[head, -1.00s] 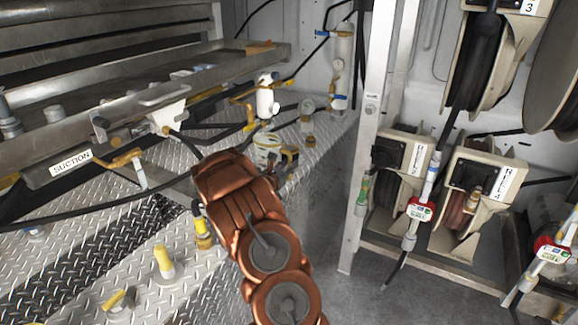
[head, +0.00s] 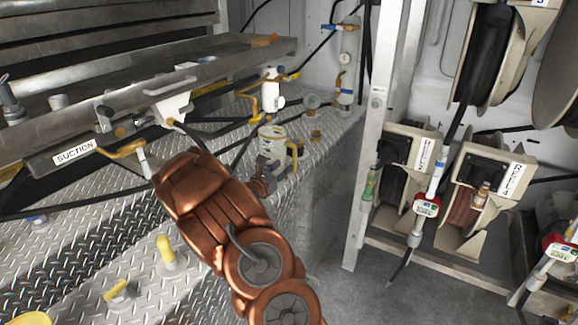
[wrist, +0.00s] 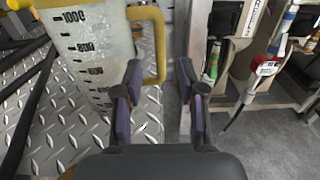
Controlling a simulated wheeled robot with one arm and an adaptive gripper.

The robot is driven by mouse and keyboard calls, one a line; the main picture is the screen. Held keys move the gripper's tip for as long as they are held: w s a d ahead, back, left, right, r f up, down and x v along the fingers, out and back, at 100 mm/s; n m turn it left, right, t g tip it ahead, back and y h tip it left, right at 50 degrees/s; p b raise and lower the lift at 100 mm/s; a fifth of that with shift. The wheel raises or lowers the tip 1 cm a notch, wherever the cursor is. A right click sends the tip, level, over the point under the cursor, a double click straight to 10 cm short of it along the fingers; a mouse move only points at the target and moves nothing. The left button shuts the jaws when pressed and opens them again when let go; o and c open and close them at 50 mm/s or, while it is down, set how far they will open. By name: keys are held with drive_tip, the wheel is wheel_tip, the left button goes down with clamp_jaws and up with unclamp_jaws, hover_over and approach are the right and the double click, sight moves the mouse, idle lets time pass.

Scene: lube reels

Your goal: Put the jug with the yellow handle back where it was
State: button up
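The jug (head: 271,143) is a pale, translucent measuring jug with a yellow handle (head: 294,156) on its right side. It stands upright on the diamond-plate deck near the deck's right edge. In the wrist view the jug (wrist: 88,45) fills the upper left, with black volume marks, and its handle (wrist: 158,45) lies just past my fingertips. My gripper (wrist: 160,69) is open, with nothing clasped between its fingers. Its left fingertip is close to the handle's lower end; whether they touch I cannot tell. In the head view my gripper (head: 262,182) is partly hidden, just below the jug.
A white-and-yellow valve (head: 271,95) and hoses stand behind the jug. A metal shelf (head: 170,85) overhangs at left. Yellow-capped fittings (head: 167,252) rise from the deck. A metal post (head: 385,130) and hose reels (head: 480,190) are at right, beyond an open floor gap (head: 325,225).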

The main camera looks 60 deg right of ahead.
drive_tip(key=shift+s+a+b, duration=0.1)
drive_tip(key=shift+a+b, duration=0.25)
drive_tip(key=shift+a, duration=1.55)
drive_tip(key=s+a+r+m+g+y, duration=0.3)
drive_tip(key=s+a+r+m, duration=0.1)
drive_tip(key=s+a+m, duration=0.35)
drive_tip(key=s+a+r+m+g+y, duration=0.2)
drive_tip(key=s+a+r+m+g, duration=0.3)
drive_tip(key=s, duration=0.4)
drive_tip(key=s+a+f+m+t+y, duration=0.2)
drive_tip(key=s+a+y, duration=0.1)
drive_tip(key=a, duration=0.9)
drive_tip(key=s+a+f+m+t+y, duration=0.1)
drive_tip(key=a+y, duration=0.4)
drive_tip(key=a, duration=0.7)
drive_tip(key=s+a+f+m+t+y, duration=0.2)
drive_tip(key=s+a+y, duration=0.3)
drive_tip(key=a, duration=0.8)
drive_tip(key=shift+s+f+m+t, duration=0.25)
drive_tip(key=shift+f+m+t, duration=0.05)
drive_tip(key=shift+f+m, duration=0.1)
